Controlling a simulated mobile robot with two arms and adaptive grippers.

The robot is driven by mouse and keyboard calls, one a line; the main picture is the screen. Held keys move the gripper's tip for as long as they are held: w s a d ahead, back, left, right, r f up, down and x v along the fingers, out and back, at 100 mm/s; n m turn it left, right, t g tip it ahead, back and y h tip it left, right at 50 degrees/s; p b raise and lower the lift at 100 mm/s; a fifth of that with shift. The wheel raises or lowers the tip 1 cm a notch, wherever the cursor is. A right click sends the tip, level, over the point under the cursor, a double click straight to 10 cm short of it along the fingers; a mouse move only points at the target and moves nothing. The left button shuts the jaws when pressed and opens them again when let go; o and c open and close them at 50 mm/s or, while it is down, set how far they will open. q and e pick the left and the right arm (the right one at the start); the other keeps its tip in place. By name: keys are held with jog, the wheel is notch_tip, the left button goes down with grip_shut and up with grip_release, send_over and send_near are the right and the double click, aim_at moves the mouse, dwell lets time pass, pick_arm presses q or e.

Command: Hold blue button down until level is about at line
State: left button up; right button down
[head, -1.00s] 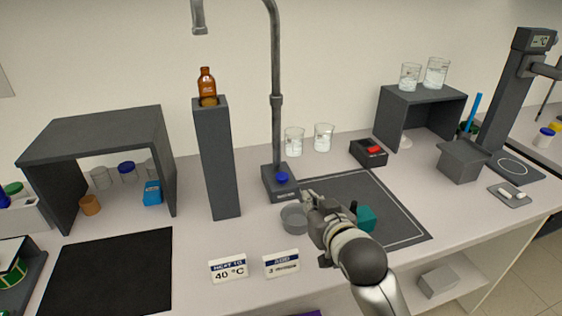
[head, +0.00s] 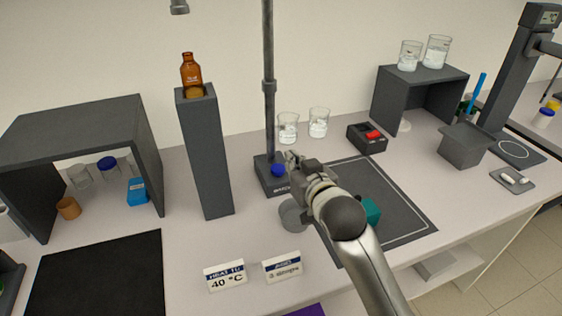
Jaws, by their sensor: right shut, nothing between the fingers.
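The blue button (head: 278,170) sits on the dark base (head: 266,187) of the tall dispenser stand (head: 268,90). My right gripper (head: 292,158) is shut and empty, with its tips just right of and slightly above the button in the picture. I cannot tell whether the tips touch it. The stand's spout (head: 180,6) shows only at the top edge. A small grey round dish (head: 291,216) stands in front of the base, partly behind my gripper. No level or line is readable here. My left gripper is not in view.
A dark pillar (head: 207,155) holding a brown bottle (head: 192,76) stands left of the stand. Two glass beakers (head: 288,128) (head: 318,122) stand behind. A black box with a red switch (head: 373,135) is to the right. Two signs (head: 225,275) (head: 282,266) stand in front.

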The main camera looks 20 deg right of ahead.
aim_at(281, 173)
jog(key=p+x, duration=0.1)
jog(key=x, duration=0.7)
jog(key=shift+w, duration=0.15)
jog(key=f, duration=0.3)
jog(key=shift+w+f+p, duration=0.1)
jog(key=shift+w+p, duration=0.1)
jog(key=shift+p, duration=0.15)
jog(key=shift+f, duration=0.5)
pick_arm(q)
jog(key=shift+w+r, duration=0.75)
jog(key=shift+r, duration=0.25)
